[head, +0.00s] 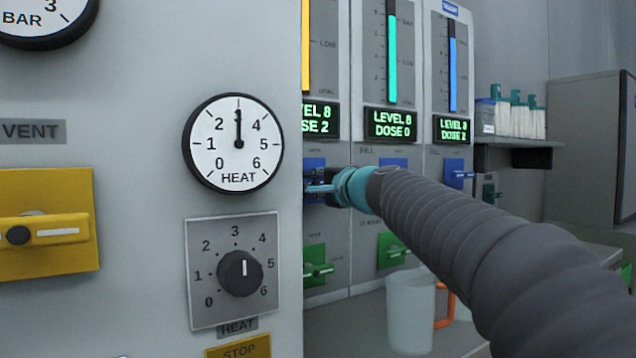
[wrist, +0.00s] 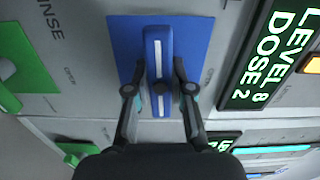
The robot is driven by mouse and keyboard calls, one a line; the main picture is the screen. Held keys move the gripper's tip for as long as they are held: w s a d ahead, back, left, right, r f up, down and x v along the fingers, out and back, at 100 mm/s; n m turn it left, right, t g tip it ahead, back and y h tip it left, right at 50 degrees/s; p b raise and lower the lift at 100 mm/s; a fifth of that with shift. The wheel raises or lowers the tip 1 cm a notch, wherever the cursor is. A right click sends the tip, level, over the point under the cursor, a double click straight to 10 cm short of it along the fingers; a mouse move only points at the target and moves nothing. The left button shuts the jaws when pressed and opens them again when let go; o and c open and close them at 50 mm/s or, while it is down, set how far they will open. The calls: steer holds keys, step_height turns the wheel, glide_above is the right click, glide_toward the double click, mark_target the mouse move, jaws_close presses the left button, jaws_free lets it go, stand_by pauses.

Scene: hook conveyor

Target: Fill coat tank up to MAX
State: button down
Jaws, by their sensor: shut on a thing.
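My gripper (head: 325,188) reaches in from the right to a blue valve on the left tank panel, the one with the yellow level bar (head: 305,45). In the wrist view, my gripper's fingers (wrist: 160,72) are on both sides of the blue valve handle (wrist: 158,45), shut on it. The handle has a white stripe and sits on a blue plate (wrist: 195,30). The display beside it (wrist: 280,65) reads LEVEL 8, DOSE 2. No label reading COAT is legible. The bar's top is cut off in the head view.
The middle panel has a teal bar (head: 392,60) and reads LEVEL 8, DOSE 0. The right panel has a blue bar (head: 453,75). Green valves (head: 318,266) sit below. A clear jug (head: 410,310) stands under the middle panel. The grey HEAT panel (head: 150,290) stands close at left.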

stand_by(0.4)
steer(key=c, duration=1)
jaws_free()
steer(key=shift+a, duration=0.15)
steer(key=shift+s+d, duration=0.25)
steer(key=shift+d, duration=0.05)
steer(key=v, duration=1.1)
steer(key=shift+s, duration=0.1)
